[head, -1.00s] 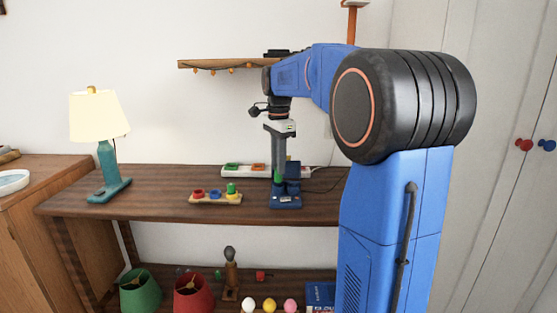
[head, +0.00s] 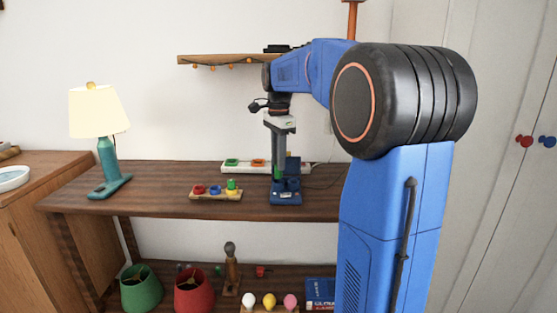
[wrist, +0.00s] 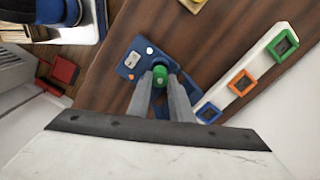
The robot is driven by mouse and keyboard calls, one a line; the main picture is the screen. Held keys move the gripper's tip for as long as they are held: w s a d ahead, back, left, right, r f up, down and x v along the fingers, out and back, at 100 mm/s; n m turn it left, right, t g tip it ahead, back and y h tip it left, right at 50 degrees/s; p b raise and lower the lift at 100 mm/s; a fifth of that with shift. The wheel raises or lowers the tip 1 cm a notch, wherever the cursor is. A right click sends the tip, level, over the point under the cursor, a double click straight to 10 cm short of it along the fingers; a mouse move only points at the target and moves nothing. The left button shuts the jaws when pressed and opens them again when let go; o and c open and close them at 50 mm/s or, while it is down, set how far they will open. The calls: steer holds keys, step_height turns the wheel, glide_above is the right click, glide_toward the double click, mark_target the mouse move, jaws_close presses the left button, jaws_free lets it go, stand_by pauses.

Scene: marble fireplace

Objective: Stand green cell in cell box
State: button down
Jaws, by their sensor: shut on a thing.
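The cell box (head: 286,198) is a dark blue unit with a small pale label, near the front of the wooden shelf top; it also shows in the wrist view (wrist: 130,62). My gripper (head: 279,178) points straight down over the box's left part. It is shut on the green cell (wrist: 159,72), whose round end shows between the two fingers in the wrist view (wrist: 160,82). The cell looks upright. Its lower end is hidden, so I cannot tell whether it is inside a socket or just above it.
A white power strip (head: 262,167) with coloured sockets lies close behind the box. A wooden holder (head: 215,195) with red, blue and green pieces stands to the left. A teal lamp (head: 108,160) stands farther left. The shelf between lamp and holder is clear.

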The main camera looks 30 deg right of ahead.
mark_target(278, 178)
steer(key=shift+f, duration=1.9)
stand_by(0.5)
steer(key=c, duration=1.5)
jaws_free()
step_height(278, 178, up, 17)
steer(key=shift+r, duration=0.2)
steer(key=s+a+f+n+t, duration=0.1)
steer(key=s+a+f+n, duration=0.4)
steer(key=s, duration=0.3)
steer(key=s+a+f+n+t, duration=0.1)
steer(key=s+a+f+n, duration=0.45)
steer(key=s, duration=0.25)
steer(key=s+a+f+n+t, duration=0.1)
steer(key=s+f+n, duration=0.1)
steer(key=s+f, duration=0.2)
steer(key=s+a+f+n+t, duration=0.1)
steer(key=s+a+f+n, duration=0.1)
steer(key=s+f, duration=0.3)
steer(key=s+a+f+n, duration=0.2)
steer(key=s+f+n, duration=0.2)
steer(key=f, duration=0.4)
steer(key=shift+s+a+f+n+t, duration=0.15)
steer(key=shift+s+f+n+t, duration=0.1)
steer(key=shift+s+t, duration=0.25)
